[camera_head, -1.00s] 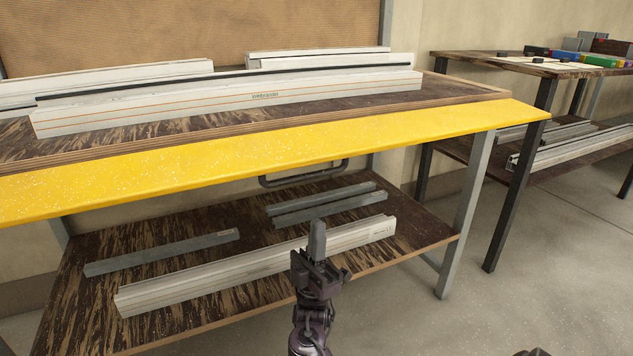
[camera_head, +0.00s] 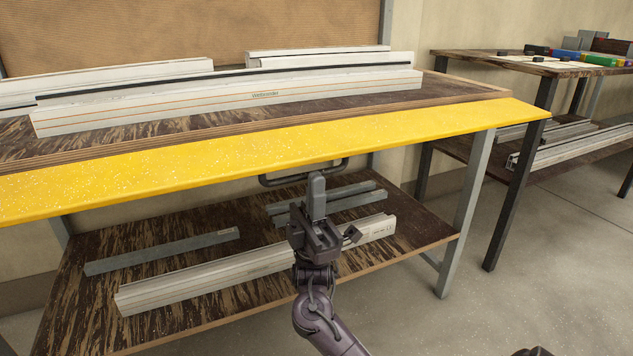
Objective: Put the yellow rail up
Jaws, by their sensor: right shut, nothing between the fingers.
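The yellow rail (camera_head: 200,165) is a long, speckled flat board along the front edge of the bench. It lies folded outward from the worktop and spans nearly the whole width of the bench. A dark bar handle (camera_head: 280,181) hangs below its front edge, near the middle. My right gripper (camera_head: 317,184) is shut and empty, pointing up below the rail. Its fingertips overlap the right part of the handle in the picture and hide some of it; I cannot tell whether they touch. My left gripper is not in view.
White profiles (camera_head: 230,97) lie on the bench worktop behind the rail. The lower shelf (camera_head: 180,220) holds a long white profile (camera_head: 210,278) and grey bars (camera_head: 165,251). A second table (camera_head: 480,64) stands at the right. The floor (camera_head: 540,260) at right is clear.

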